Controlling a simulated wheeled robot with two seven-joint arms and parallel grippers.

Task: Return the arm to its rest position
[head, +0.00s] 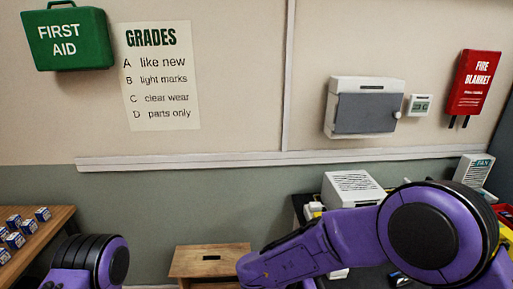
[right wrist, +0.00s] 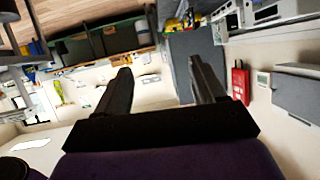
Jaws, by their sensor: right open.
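My right arm (head: 330,240) is purple with black joints and reaches across the lower right of the head view. Its gripper is not visible there. In the right wrist view my right gripper (right wrist: 160,72) has its two black fingers spread apart with nothing between them. That view looks out over the room, which appears turned over. A part of my left arm (head: 90,262) shows at the lower left of the head view. My left gripper is out of sight.
A wooden table (head: 48,238) with several small blue-and-white boxes stands at the left. A wooden stool (head: 210,258) stands in the middle. Behind my right arm are a white vented device (head: 352,188) and a fan box (head: 473,170). The wall carries a grades poster (head: 157,75).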

